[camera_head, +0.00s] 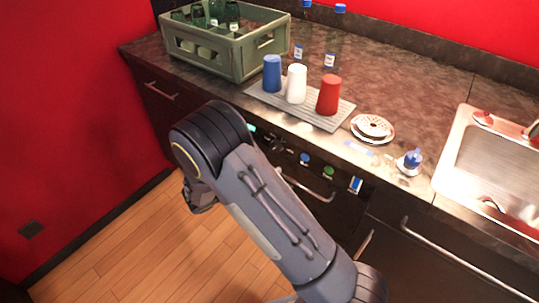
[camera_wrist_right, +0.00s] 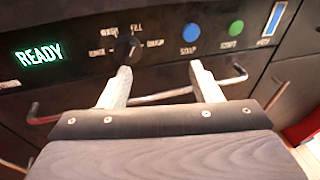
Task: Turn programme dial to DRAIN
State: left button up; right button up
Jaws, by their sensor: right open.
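The black programme dial (camera_wrist_right: 126,47) is on the dark front panel in the right wrist view. White labels surround it; WASH and FILL are above it and DRAIN seems to be to its right. I cannot tell which label the dial points to. My right gripper (camera_wrist_right: 161,68) is open, with two pale fingers apart and nothing between them. The left-hand finger's tip is just below the dial and overlaps its lower edge; contact is unclear. The right-hand finger is below the blue SOAP button (camera_wrist_right: 190,32). In the head view my right arm covers part of the panel. My left gripper is not in view.
A green READY display (camera_wrist_right: 40,54) is left of the dial. A bar handle (camera_wrist_right: 165,95) runs below. On the counter are a bottle crate (camera_head: 225,55), cups and a sink (camera_head: 490,160).

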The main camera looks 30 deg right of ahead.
aim_at(272, 150)
jog(key=w+d+n+t, duration=0.1)
jog(key=w+d, duration=0.1)
jog(key=w+d+f+n+t+h, duration=0.1)
jog(key=w+d+t, duration=0.1)
jog(key=w, duration=0.1)
jog(key=shift+d+f+n+p, duration=0.15)
jog(key=shift+d+n+p, duration=0.15)
jog(key=shift+d+n, duration=0.1)
